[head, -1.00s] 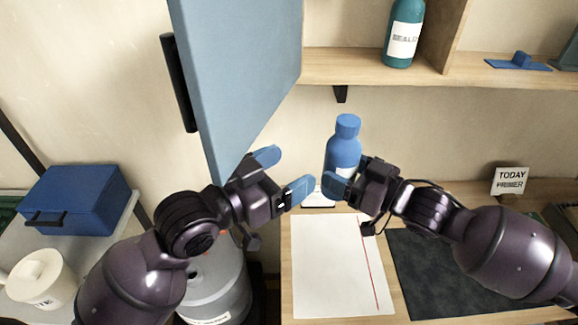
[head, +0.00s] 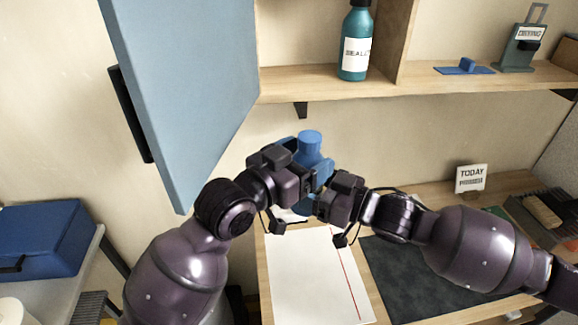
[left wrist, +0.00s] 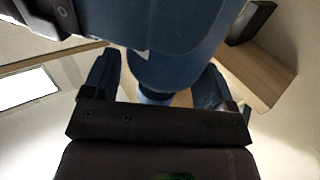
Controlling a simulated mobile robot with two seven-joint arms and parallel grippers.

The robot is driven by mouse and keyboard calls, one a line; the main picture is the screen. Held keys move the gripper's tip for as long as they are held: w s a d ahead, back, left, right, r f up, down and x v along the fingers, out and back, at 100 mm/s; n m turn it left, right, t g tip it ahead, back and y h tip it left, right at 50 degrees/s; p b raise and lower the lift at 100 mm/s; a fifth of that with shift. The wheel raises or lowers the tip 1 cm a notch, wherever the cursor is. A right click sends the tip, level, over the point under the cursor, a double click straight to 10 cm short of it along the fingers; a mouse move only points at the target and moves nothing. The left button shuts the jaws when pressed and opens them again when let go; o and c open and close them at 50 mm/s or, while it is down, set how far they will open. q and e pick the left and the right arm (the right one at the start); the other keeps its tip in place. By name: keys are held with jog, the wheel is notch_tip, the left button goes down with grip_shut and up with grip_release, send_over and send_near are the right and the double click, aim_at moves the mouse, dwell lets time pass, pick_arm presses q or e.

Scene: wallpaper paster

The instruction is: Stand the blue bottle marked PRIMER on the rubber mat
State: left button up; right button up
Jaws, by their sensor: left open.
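The blue bottle (head: 310,143) is upright above the desk, its cap showing and its body mostly hidden behind my grippers. Its label is hidden. My right gripper (head: 318,203) is shut on the bottle's lower body. My left gripper (head: 304,165) is open at the bottle's upper part, with one finger on either side of it. In the left wrist view the blue bottle (left wrist: 160,70) shows between the two open fingers. The dark rubber mat (head: 400,275) lies flat on the desk at the right, partly under my right arm, with nothing seen standing on it.
A white sheet with a red line (head: 310,280) lies left of the mat. A teal bottle (head: 355,45) stands on the shelf (head: 420,78) above. A light blue cabinet door (head: 185,90) hangs open at the left. A TODAY PRIMER sign (head: 471,178) stands behind the mat.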

pick_arm(q)
jog(key=shift+w+d, duration=0.35)
jog(key=shift+d, duration=0.05)
jog(key=c, duration=0.8)
jog(key=shift+c, duration=0.2)
pick_arm(e)
jog(key=o, duration=1.3)
jog(key=shift+c, duration=0.2)
